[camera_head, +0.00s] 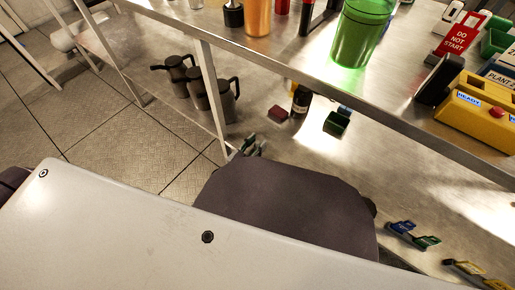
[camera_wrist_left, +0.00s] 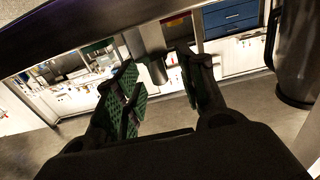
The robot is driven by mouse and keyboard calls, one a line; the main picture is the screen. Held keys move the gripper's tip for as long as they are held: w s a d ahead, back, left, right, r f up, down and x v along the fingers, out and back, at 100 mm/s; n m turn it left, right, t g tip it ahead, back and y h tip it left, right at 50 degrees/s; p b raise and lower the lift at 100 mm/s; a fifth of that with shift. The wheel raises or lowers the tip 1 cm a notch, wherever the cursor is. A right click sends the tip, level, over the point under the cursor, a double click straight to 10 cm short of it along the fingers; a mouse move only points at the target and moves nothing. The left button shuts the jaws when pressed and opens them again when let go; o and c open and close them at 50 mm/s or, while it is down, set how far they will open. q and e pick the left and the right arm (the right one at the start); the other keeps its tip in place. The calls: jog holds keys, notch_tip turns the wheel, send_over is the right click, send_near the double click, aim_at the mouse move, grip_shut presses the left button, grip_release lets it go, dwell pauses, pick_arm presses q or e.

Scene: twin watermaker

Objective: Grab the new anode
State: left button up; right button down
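I cannot pick out the new anode for certain in either view. My left gripper (camera_head: 251,147) shows small in the head view, past the dark end of my arm and beside a bench leg. In the left wrist view my left gripper (camera_wrist_left: 160,88) has its two green-padded fingers spread well apart, with nothing between them. My right gripper is in neither view. My own pale and dark arm parts cover the lower left and middle of the head view.
A steel bench (camera_head: 285,62) holds a green bucket (camera_head: 360,35), an orange cylinder (camera_head: 257,17) and a yellow box (camera_head: 478,112). Its lower shelf (camera_head: 300,148) carries dark jugs (camera_head: 197,88), a bottle (camera_head: 301,101) and small coloured items. Blue drawers (camera_wrist_left: 231,17) stand far off.

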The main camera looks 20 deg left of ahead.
pick_arm(q)
jog(key=shift+w+d, duration=0.2)
jog(key=shift+w, duration=0.25)
grip_shut()
dwell(0.3)
